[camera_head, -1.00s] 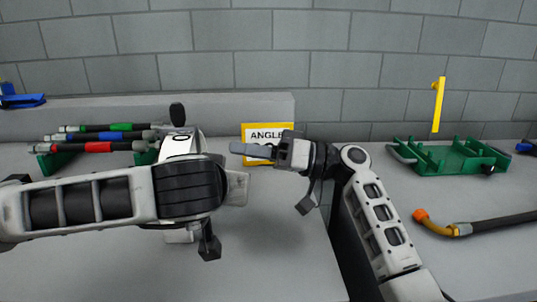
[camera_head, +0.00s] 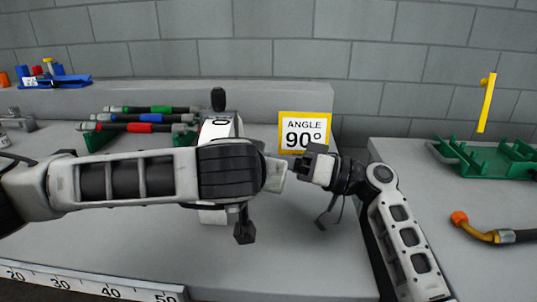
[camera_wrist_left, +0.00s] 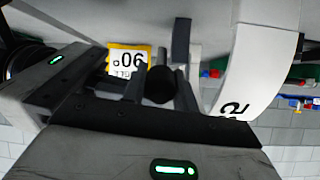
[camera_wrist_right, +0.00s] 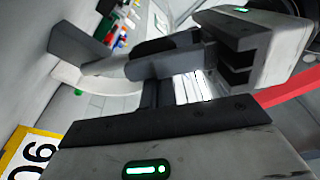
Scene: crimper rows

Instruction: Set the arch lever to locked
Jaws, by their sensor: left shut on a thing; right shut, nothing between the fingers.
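The arch (camera_head: 220,130) is a white curved piece with dark markings, standing on the grey bench behind my left wrist. A black knob (camera_head: 218,98) shows at its top. The arch also shows large at the right of the left wrist view (camera_wrist_left: 255,65). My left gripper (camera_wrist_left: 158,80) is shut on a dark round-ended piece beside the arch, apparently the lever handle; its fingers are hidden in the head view. My right gripper (camera_head: 305,160) is shut and empty, close to the right of my left wrist. Its fingers show in the right wrist view (camera_wrist_right: 165,58). The lever's lock setting cannot be read.
A yellow-edged "ANGLE 90°" sign (camera_head: 303,131) stands behind my right gripper. Banded hoses (camera_head: 145,127) lie on a green rack left of the arch. At right are a green rack (camera_head: 490,160) and an orange-tipped hose (camera_head: 480,228). The bench front is clear.

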